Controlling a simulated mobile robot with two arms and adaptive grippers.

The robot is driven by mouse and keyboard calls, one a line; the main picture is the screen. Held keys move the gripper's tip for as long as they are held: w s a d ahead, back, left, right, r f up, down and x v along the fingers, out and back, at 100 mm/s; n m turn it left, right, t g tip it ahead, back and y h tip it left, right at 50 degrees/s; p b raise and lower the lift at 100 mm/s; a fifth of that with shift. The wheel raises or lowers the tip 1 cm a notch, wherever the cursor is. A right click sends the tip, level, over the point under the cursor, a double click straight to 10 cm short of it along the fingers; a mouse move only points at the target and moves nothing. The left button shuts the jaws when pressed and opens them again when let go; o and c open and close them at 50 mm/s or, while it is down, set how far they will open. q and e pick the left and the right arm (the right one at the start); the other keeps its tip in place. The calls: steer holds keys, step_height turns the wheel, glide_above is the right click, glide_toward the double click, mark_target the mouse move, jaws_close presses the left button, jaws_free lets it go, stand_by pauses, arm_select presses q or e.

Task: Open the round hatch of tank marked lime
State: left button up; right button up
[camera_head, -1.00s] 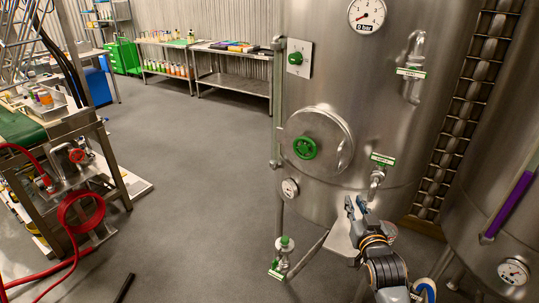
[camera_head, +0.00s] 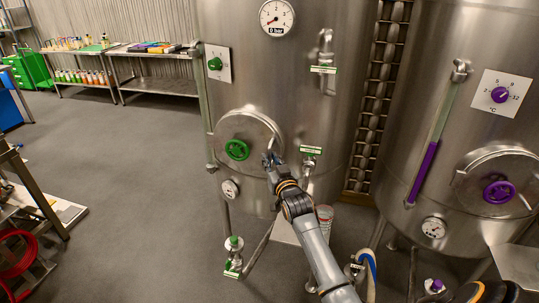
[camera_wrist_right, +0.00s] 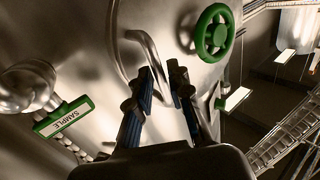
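The steel tank with green fittings (camera_head: 290,75) stands in the middle of the head view; I cannot read a lime mark on it. Its round hatch (camera_head: 234,122) is closed and has a green handwheel (camera_head: 237,149), which also shows in the right wrist view (camera_wrist_right: 213,33). A curved bar handle (camera_wrist_right: 146,48) sits on the hatch, just ahead of my fingertips. My right gripper (camera_head: 271,158) is at the hatch's right edge. In the wrist view its two fingers (camera_wrist_right: 161,82) are apart with nothing held; contact with the handle is unclear. My left gripper is not in view.
A sample valve (camera_head: 309,152) with a green-edged label sticks out right of the hatch. A gauge (camera_head: 230,188) sits below it. A second tank with a purple handwheel (camera_head: 499,192) stands at right.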

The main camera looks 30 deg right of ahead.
steer(key=shift+w+d, duration=0.15)
steer(key=shift+w, duration=0.55)
jaws_close()
